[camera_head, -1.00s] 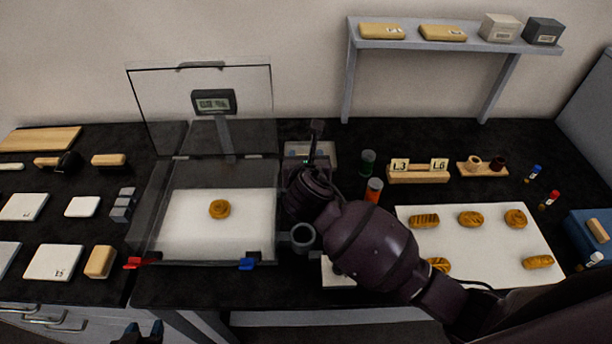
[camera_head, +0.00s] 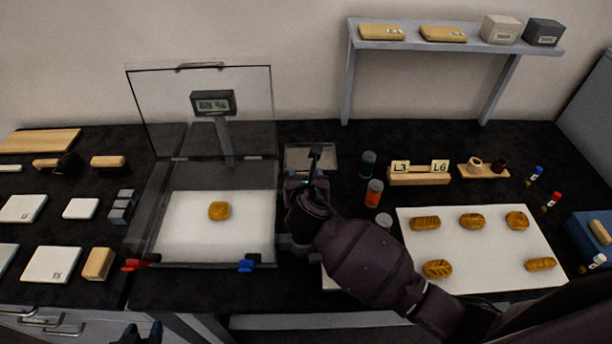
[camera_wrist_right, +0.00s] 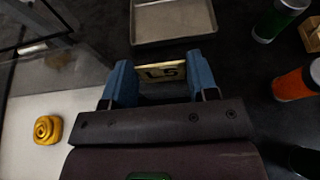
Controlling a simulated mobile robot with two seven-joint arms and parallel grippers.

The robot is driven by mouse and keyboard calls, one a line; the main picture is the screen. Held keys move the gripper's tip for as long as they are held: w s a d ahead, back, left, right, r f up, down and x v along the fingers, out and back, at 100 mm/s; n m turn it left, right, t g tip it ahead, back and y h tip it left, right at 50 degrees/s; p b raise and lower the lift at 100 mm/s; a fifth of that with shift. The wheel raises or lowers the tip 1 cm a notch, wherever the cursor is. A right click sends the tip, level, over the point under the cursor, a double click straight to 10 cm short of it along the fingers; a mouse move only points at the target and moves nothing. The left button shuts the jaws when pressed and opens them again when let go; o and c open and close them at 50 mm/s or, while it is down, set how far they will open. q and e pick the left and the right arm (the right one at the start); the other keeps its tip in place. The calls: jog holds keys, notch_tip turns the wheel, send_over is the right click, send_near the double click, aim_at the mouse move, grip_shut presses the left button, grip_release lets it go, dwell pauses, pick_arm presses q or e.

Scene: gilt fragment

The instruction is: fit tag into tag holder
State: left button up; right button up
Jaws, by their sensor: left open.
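My right gripper (camera_wrist_right: 163,82) shows blue fingers closed on the two sides of a cream tag (camera_wrist_right: 162,71) marked L5. In the head view this gripper (camera_head: 314,163) is near the small metal tray, and its tag is too hidden to make out. A wooden tag rack (camera_head: 420,181) to its right carries an L3 tag (camera_head: 400,167) and an L6 tag (camera_head: 440,166), with a gap between them. I cannot tell whether this rack is the tag holder. My left gripper (camera_head: 143,333) is open and empty at the bottom edge.
The metal tray (camera_wrist_right: 172,38) lies just beyond the tag. A clear-walled case (camera_head: 165,215) with a raised lid holds one pastry (camera_head: 219,210) on the left. A green jar (camera_head: 368,163) and an orange jar (camera_head: 373,194) stand to the right. A white board (camera_head: 480,250) carries several pastries.

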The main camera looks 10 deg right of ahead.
jog(key=o, duration=0.3)
jog(key=shift+o, duration=0.2)
jog(key=v, duration=1.2)
jog(key=shift+p, duration=0.35)
jog(key=shift+r, duration=0.1)
